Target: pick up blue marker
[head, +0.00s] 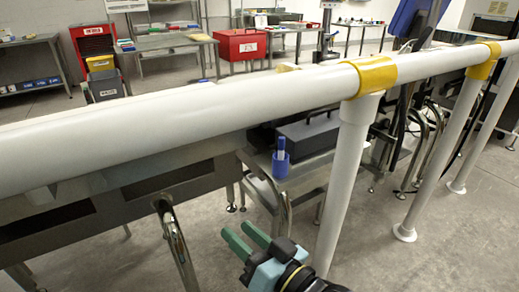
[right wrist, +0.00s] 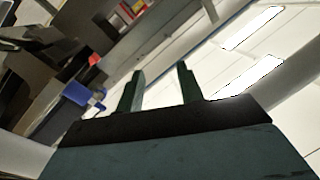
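The blue marker (head: 281,145) stands upright in a small blue cup (head: 280,168). The cup is at the edge of a grey metal station beyond the white rail. The marker's lower part is hidden inside the cup. My right gripper (head: 245,236) is low in the head view, below and a little left of the cup and well apart from it. Its two green fingers are apart with nothing between them, as the right wrist view (right wrist: 160,77) also shows. A blue item (right wrist: 77,94) is left of the fingers there; I cannot tell what it is. My left gripper is not in view.
A thick white rail (head: 200,108) with yellow bands crosses the head view, and its white post (head: 346,185) stands right of the cup. A curved metal leg (head: 174,238) is left of my gripper. A dark box (head: 308,136) lies behind the cup.

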